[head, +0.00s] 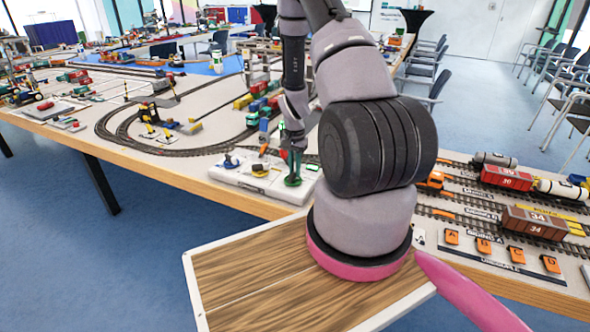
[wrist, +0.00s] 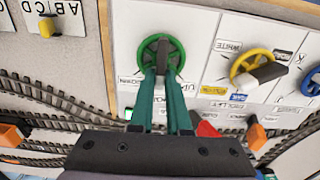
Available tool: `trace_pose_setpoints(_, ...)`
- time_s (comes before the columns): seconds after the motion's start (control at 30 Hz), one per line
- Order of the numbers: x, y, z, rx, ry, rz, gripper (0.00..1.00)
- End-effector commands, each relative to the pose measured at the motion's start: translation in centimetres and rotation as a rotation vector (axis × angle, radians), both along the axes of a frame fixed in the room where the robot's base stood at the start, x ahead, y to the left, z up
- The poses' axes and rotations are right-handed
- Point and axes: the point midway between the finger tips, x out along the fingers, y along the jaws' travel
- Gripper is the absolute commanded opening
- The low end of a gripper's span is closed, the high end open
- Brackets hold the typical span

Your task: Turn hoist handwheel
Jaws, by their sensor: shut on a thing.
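The green handwheel (wrist: 178,44) is on a white panel in the wrist view, with the words UP and DOWN beside it. A dark grey bar crosses its middle. In the head view, the green wheel (head: 292,182) is at the right end of the white control board (head: 250,183). My gripper (wrist: 166,74) has its two teal fingers reaching onto the wheel and is shut on the grey bar. The fingertips hide the lower middle of the wheel. In the head view my gripper (head: 294,155) points down at the wheel.
A yellow handwheel (wrist: 238,68) with a grey bar is to the right of the green one in the wrist view. Model railway tracks (head: 190,152) and wagons (head: 507,178) lie around the board. A wood-topped tray (head: 240,270) is in front.

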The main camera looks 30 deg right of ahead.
Motion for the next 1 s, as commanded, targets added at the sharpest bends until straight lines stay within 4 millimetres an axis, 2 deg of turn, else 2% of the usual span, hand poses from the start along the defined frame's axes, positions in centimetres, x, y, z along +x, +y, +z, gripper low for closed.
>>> trace_pose_setpoints(0.33, 0.1, 0.0, 0.0, 0.000, -0.001, 0.002, 0.00)
trace_pose_setpoints(0.4, 0.1, 0.0, 0.0, 0.000, -0.001, 0.002, 0.34)
trace_pose_setpoints(0.43, 0.1, 0.0, 0.0, 0.000, -0.001, 0.002, 0.45)
trace_pose_setpoints(0.8, 0.1, 0.0, 0.3, 0.000, -0.001, 0.002, 0.45)
trace_pose_setpoints(0.87, 0.1, 0.0, 0.9, -0.001, -0.002, 0.002, 0.45)
trace_pose_setpoints(1.0, 0.2, 0.0, 3.3, -0.001, -0.006, 0.003, 0.45)
